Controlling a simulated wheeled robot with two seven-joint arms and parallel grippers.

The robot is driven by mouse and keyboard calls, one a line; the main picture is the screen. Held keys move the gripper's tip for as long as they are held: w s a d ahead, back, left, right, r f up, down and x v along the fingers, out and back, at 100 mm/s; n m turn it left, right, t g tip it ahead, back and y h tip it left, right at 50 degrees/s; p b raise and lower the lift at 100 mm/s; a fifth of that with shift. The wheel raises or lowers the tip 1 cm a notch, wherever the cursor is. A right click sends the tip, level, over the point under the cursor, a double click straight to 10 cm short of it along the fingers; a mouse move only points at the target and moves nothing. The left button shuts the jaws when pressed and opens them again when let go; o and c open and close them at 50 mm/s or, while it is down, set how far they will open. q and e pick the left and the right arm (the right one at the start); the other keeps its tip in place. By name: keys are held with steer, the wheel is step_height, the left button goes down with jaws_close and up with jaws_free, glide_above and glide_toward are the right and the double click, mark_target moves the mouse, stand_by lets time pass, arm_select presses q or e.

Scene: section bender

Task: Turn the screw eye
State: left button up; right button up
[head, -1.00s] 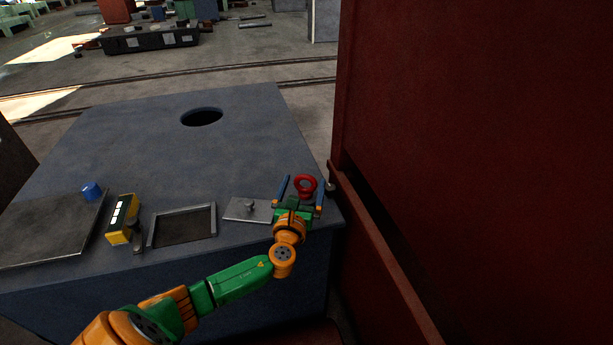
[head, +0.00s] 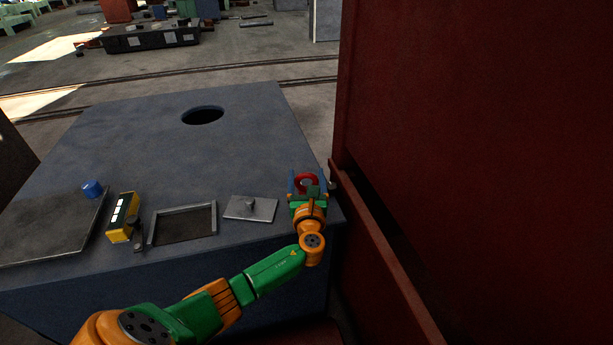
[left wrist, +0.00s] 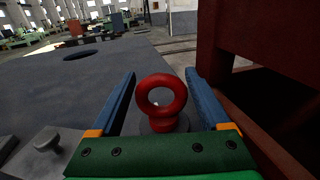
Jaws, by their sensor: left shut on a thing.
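The red screw eye (head: 304,175) stands upright near the right front corner of the blue-grey block (head: 150,150). It also shows in the left wrist view (left wrist: 142,100), its ring facing the camera and its foot on a dark round base. My left gripper (head: 307,174) is at the screw eye, with one blue finger on each side of the ring. It is shut on the screw eye. In the left wrist view, the finger contact is hard to make out. The lower part of the screw eye is partly hidden by my gripper in the head view. My right gripper is not in view.
A tall dark red wall (head: 470,150) rises close on the right. A grey plate with a knob (head: 262,212), a framed recess (head: 185,226), a yellow box (head: 118,212) and a blue cap (head: 92,188) lie to the left. The block has a round hole (head: 203,116) farther back.

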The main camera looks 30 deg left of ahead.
mark_target(307, 179)
arm_select(q)
steer(key=n+g+y+b, duration=0.1)
steer(key=n+g+y, duration=0.1)
steer(key=shift+f+g+y+b, duration=0.15)
steer(key=shift+g+y+b, duration=0.15)
steer(key=shift+y+b, duration=0.1)
steer(key=shift+n, duration=0.4)
steer(key=shift+r+g+y, duration=0.2)
steer(key=shift+g+y, duration=0.1)
steer(key=o, duration=1.2)
steer(key=p+v, duration=0.1)
steer(key=v, duration=0.5)
steer(key=shift+p, duration=0.35)
steer(key=shift+s+d, duration=0.35)
steer(key=shift+d, duration=0.05)
